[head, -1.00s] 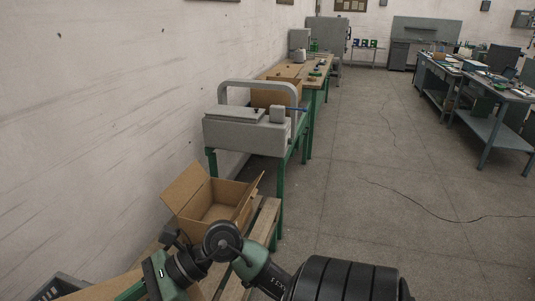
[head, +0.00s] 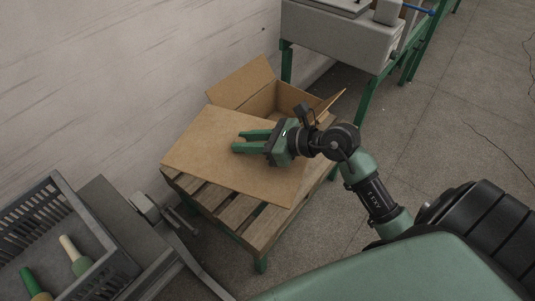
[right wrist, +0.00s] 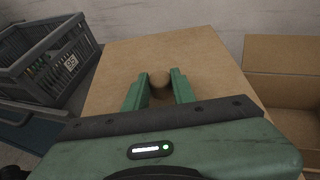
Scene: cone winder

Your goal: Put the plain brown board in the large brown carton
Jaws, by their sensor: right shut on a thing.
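The plain brown board (head: 205,150) is a flat sheet over the slatted wooden stand, in front of the carton. It fills the middle of the right wrist view (right wrist: 120,65). My right gripper (head: 236,141) is above the board, its green fingers (right wrist: 158,88) shut on a small round brown knob (right wrist: 160,78) on the board's face. Whether the board touches the slats is unclear. The large brown carton (head: 241,83) stands open behind the board, flaps spread; the board and my arm hide part of it. It also shows at the right wrist view's right (right wrist: 285,50). My left gripper is out of view.
The slatted stand (head: 222,200) has green legs. A grey crate (head: 104,262) with green-and-cream cones stands at lower left, beside grey metal parts. A grey machine (head: 335,40) on a green frame is behind the carton. A wall borders the left; floor is open at right.

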